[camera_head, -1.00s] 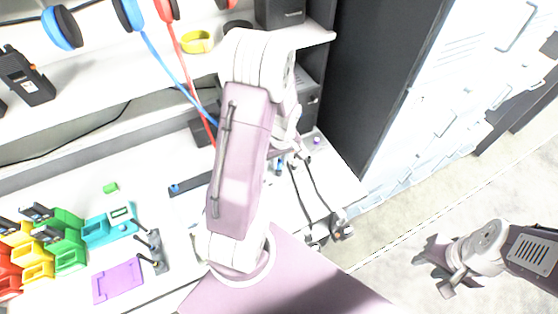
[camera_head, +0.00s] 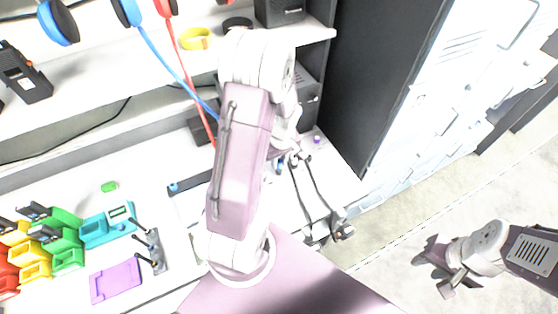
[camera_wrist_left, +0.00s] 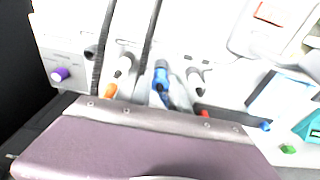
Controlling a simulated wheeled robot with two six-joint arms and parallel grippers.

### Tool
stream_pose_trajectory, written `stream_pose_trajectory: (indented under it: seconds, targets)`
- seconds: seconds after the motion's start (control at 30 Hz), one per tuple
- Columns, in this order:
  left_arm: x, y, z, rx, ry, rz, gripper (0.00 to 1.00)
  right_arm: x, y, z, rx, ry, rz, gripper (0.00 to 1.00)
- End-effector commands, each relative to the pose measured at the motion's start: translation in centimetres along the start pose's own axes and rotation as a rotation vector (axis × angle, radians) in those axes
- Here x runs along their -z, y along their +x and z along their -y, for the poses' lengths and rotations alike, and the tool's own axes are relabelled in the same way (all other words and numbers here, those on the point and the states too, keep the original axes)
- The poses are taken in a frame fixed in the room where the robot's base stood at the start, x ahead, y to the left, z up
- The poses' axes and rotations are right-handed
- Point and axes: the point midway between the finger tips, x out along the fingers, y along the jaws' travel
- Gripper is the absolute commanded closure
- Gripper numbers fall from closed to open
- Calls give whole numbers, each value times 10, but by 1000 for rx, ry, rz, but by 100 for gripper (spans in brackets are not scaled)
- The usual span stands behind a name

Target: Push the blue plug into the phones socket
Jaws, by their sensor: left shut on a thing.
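The blue plug (camera_wrist_left: 161,75) stands out near the middle of the left wrist view, with pale parts on either side of it. In the head view a small blue patch (camera_head: 280,168) shows beside my left wrist. My left gripper (camera_head: 290,158) is at the back right of the bench, partly hidden by its own arm, shut on the blue plug. The plug's tip and the phones socket cannot be made out. My right gripper (camera_head: 445,268) hangs over the floor at the right, away from the bench; its jaw gap is unclear.
A purple knob (camera_wrist_left: 60,74) sits on a pale panel near the plug. Two dark cables (camera_wrist_left: 104,45) run beside it towards the bench front. Coloured bins (camera_head: 68,250), a teal device (camera_head: 108,226) and a purple plate (camera_head: 116,281) occupy the left. Headphones hang above.

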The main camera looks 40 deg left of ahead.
Motion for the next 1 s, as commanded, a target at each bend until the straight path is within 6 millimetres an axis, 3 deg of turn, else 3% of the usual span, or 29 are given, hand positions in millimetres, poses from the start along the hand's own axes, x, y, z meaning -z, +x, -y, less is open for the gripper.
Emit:
stream_pose_trajectory:
  seconds: [1.0]
  targets:
    - [-1, 12, 0, 0, 0, 0, 100, -1, 14, 0, 0, 0, 0, 64]
